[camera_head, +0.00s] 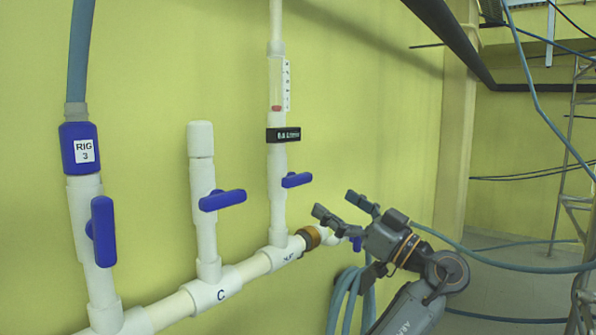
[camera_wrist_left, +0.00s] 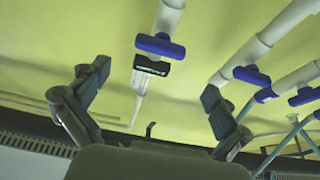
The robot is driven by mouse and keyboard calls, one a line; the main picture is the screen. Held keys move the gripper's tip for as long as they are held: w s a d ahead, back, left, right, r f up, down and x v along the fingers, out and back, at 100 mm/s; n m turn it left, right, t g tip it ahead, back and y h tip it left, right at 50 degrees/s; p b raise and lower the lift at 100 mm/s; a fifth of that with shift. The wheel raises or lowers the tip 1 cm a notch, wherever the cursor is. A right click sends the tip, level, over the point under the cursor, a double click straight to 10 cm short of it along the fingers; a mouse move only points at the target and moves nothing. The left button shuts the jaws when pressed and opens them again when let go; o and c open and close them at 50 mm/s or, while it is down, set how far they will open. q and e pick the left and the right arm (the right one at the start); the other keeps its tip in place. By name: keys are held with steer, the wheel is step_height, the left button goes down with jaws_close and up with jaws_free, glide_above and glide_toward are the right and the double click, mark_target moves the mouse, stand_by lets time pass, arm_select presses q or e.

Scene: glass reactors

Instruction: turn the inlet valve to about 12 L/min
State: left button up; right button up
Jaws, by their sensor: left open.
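A white vertical pipe holds a clear flow meter tube (camera_head: 277,82) with a red float low in it. A small black display (camera_head: 283,135) below it seems to read 0.0 L/min. Under the display is a blue valve handle (camera_head: 297,180), set crosswise to its pipe. This handle also shows in the left wrist view (camera_wrist_left: 160,46), ahead between the fingers. My left gripper (camera_head: 337,205) is open and empty, to the right of and slightly below that handle, apart from it. Its two spread fingers also show in the left wrist view (camera_wrist_left: 152,90). My right gripper is not seen.
A pipe labelled RIG 3 (camera_head: 80,148) has a blue handle (camera_head: 102,231) in line with it. A capped pipe marked C has a crosswise blue handle (camera_head: 222,200). A brass fitting (camera_head: 309,237) and coiled blue hose (camera_head: 345,297) lie near my left gripper. A ladder (camera_head: 572,150) stands far right.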

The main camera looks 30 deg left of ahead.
mark_target(302, 181)
arm_select(q)
steer(key=p+x, duration=0.4)
steer(key=x, duration=0.6)
steer(key=shift+f, duration=0.15)
steer(key=shift+c, duration=0.2)
steer(key=c, duration=1.1)
